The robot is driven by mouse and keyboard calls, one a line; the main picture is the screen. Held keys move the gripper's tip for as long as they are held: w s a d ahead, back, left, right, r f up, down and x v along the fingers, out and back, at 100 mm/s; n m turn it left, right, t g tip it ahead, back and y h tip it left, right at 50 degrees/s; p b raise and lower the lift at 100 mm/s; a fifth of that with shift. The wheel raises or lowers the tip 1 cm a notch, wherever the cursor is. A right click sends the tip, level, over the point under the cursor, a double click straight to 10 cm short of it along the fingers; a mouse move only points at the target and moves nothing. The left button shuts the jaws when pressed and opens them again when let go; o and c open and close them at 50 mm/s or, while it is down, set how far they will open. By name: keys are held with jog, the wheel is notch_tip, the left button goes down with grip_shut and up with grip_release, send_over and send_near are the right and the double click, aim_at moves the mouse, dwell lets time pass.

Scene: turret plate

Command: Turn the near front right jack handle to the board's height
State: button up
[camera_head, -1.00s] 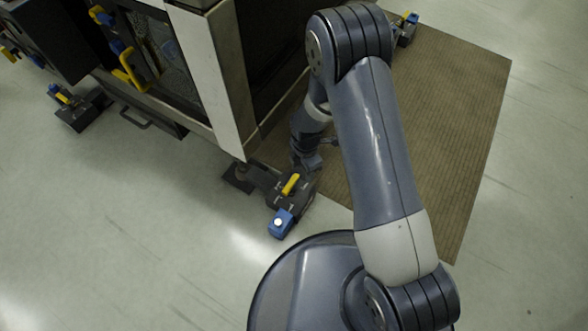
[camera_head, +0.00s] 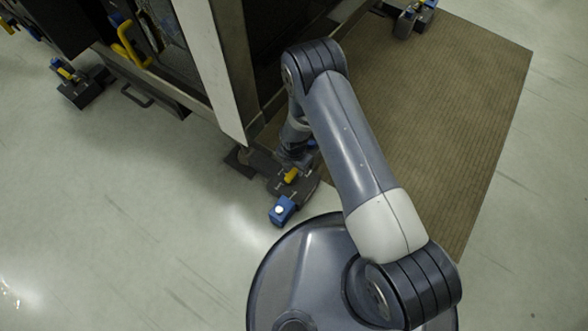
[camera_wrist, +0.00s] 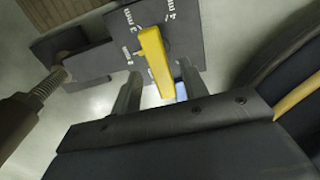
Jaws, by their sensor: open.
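The near jack's yellow handle (camera_wrist: 156,62) shows in the wrist view on a dark plate (camera_wrist: 98,53) with white "mm" marks beside it. In the head view the same handle (camera_head: 291,175) is a small yellow bar on the jack at the machine's near corner, partly hidden by my arm. My gripper (camera_wrist: 158,88) is open, with one finger on each side of the handle. I cannot tell whether either finger touches it. The handle's far end lies at the marked plate and its near end points toward my gripper's palm.
A blue block with a white top (camera_head: 283,210) sits at the jack's near end. A threaded post (camera_wrist: 45,88) stands left of the plate. The machine (camera_head: 222,75) rises behind, and a brown mat (camera_head: 440,110) lies right.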

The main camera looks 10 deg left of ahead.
jog(key=shift+f, duration=0.65)
jog(key=shift+c, duration=0.5)
grip_shut()
